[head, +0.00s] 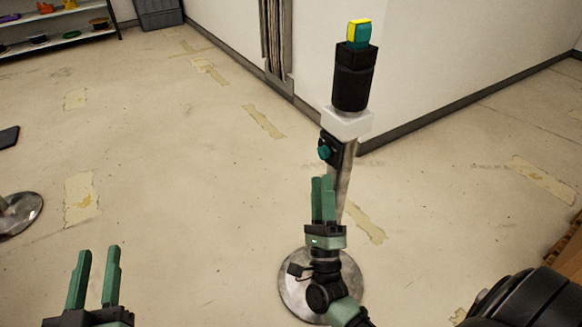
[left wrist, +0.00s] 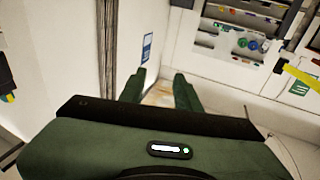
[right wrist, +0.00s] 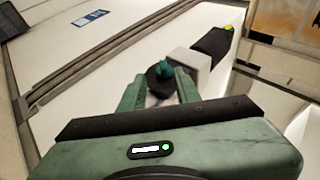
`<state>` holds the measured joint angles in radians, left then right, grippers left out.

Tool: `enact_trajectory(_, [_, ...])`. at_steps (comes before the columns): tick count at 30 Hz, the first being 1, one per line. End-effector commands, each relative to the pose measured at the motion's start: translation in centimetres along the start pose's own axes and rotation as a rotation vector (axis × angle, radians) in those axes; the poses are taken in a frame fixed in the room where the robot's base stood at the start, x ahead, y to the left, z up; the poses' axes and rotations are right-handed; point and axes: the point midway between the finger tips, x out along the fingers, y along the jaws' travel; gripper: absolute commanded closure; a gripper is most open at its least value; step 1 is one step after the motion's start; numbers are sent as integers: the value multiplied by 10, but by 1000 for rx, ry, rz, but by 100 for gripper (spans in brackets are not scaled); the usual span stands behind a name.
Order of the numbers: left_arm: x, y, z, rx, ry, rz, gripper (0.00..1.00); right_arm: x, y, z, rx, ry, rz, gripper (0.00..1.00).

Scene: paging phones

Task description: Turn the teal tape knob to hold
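The teal knob (head: 324,152) sits on a black plate (head: 333,148) on the side of a metal post, below a white block. It also shows in the right wrist view (right wrist: 163,70), ahead of and between the fingertips. My right gripper (head: 322,182) is open, just below the knob in the head view; I cannot tell whether it touches it. Any marking for hold is too small to read. My left gripper (head: 96,252) is open and empty at the lower left, far from the post. Its open fingers show in the left wrist view (left wrist: 158,82).
The post (head: 345,185) stands on a round metal base (head: 300,285). A black cylinder (head: 353,80) with a yellow and teal cube (head: 359,33) tops it. A white wall corner (head: 420,60) is behind. Another round base (head: 20,215) stands at the left. Open floor lies between.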

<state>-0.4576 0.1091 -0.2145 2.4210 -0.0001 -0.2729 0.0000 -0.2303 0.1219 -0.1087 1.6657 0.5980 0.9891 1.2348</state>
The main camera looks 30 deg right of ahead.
Motion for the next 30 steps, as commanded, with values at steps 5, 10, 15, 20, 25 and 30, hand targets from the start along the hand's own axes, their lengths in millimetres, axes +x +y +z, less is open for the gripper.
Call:
enact_trajectory(5, [-2,0,-7,0,18,1,67,15,-6,-2,22,10,-26,67])
enact_trajectory(10, [-2,0,-8,0,19,1,67,42,-6,-2,20,8,-24,67])
enact_trajectory(15, [-2,0,-8,0,26,1,67,66,-6,-2,19,8,-21,67])
enact_trajectory(20, [-2,0,-9,0,30,1,67,78,-6,-2,18,8,-19,67])
enact_trajectory(25, [-2,0,-9,0,31,1,67,80,-5,-2,17,7,-18,67])
enact_trajectory(30, [-2,0,-9,0,31,1,67,79,-5,-2,17,7,-18,84])
